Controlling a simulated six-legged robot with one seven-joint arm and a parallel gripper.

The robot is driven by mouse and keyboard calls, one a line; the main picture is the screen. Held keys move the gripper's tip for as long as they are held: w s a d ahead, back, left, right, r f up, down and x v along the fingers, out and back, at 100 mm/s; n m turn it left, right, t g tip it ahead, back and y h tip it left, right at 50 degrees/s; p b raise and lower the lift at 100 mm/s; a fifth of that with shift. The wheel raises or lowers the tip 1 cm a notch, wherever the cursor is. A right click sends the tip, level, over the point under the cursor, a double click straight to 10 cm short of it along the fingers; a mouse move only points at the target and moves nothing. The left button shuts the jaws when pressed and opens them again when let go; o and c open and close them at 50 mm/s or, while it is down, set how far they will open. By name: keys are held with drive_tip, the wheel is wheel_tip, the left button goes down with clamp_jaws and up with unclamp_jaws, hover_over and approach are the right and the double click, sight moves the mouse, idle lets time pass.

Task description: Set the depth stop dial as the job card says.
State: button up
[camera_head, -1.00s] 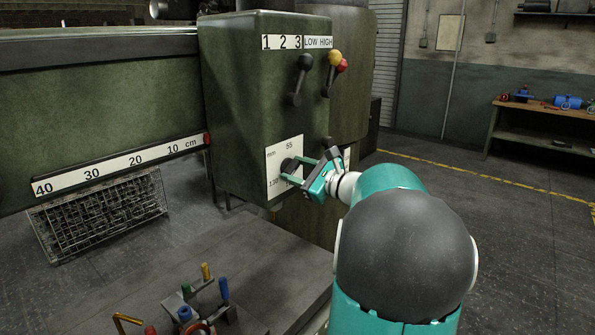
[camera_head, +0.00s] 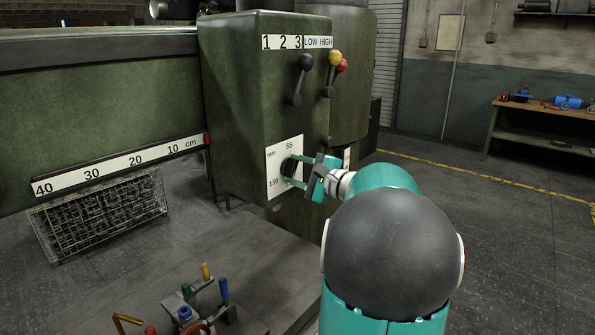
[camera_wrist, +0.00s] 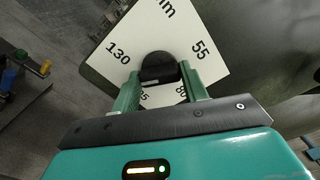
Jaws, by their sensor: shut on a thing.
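The depth stop dial is a black round knob (camera_wrist: 158,68) on a white plate (camera_wrist: 172,30) marked mm. In the wrist view the plate reads 130 and 55, with two more numbers partly hidden low down near my fingers. In the head view the plate (camera_head: 276,158) is on the front of the green machine head, low down. My gripper (camera_head: 287,168) is shut on the knob, one finger on each side of it; it also shows in the wrist view (camera_wrist: 160,85). The knob's pointer cannot be made out. I see no job card that I can read.
Above the dial are a black lever (camera_head: 300,80) under 1 2 3 and levers with yellow and red knobs (camera_head: 335,62) under LOW HIGH. A tool holder (camera_head: 200,300) stands on the bed below. A wire basket (camera_head: 100,215) is at left. Floor at right is clear.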

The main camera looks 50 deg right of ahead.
drive_tip(key=n, duration=0.4)
drive_tip(key=shift+n, duration=2)
drive_tip(key=o, duration=1)
drive_tip(key=s, duration=0.9)
drive_tip(key=s+d, duration=0.1)
drive_tip(key=s, duration=0.3)
drive_tip(key=shift+s+d, duration=0.1)
drive_tip(key=shift+s, duration=0.3)
